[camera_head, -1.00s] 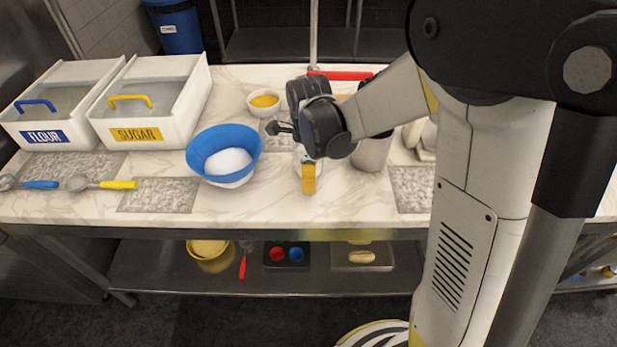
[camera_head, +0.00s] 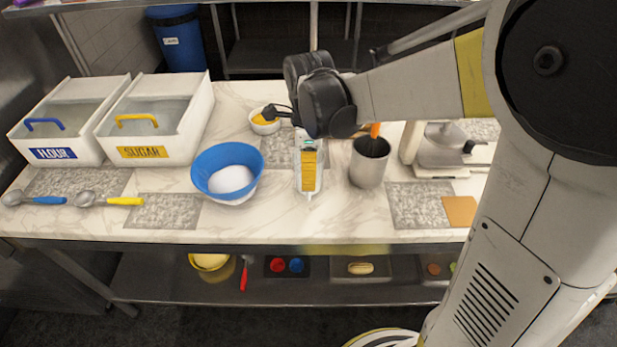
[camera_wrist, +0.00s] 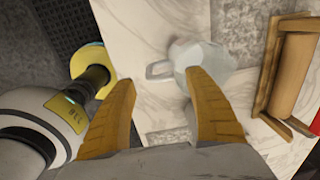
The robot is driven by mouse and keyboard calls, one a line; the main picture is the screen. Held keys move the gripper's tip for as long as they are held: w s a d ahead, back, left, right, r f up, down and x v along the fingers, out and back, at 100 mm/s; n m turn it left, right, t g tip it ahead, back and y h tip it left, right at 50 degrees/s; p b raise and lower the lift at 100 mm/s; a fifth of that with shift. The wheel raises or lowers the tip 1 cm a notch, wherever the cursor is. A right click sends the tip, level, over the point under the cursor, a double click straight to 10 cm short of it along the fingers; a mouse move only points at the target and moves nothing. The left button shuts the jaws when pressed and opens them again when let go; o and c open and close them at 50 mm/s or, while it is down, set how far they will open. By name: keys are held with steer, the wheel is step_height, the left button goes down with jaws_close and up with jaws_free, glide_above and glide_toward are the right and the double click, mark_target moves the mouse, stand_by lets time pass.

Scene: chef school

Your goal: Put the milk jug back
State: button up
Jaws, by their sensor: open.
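The milk jug, a clear glassy jug (camera_head: 321,181), stands upright on the marble counter near its front edge, right of the blue bowl. In the wrist view the jug (camera_wrist: 206,57) shows pale and translucent, with its handle towards the left; its contents are unclear. My gripper (camera_head: 309,186) hangs above the counter, with a yellow finger in front of the jug in the head view. In the wrist view my gripper (camera_wrist: 160,79) is open. One fingertip overlaps the jug's lower edge, and the other is left of the handle. I cannot tell whether either touches it.
The blue bowl (camera_head: 208,164) stands left and a grey utensil canister (camera_head: 370,173) close by right. A small yellow-filled bowl (camera_head: 265,126) is behind. A wooden stand (camera_wrist: 268,70) is beside the jug in the wrist view. Grey mats lie around; bare marble lies in front.

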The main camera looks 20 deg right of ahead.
steer(key=shift+s+r, duration=0.15)
steer(key=shift+r, duration=0.75)
steer(key=s+d+r+n+t, duration=0.1)
steer(key=s+r+n+t, duration=0.2)
steer(key=s+n, duration=0.4)
steer(key=s+d+r+n+t, duration=0.1)
steer(key=s+r+n+t, duration=0.2)
steer(key=n, duration=1.1)
steer(key=s, duration=0.3)
steer(key=shift+s+r+n, duration=0.2)
steer(key=shift+s+n, duration=0.1)
steer(key=shift+s, duration=0.1)
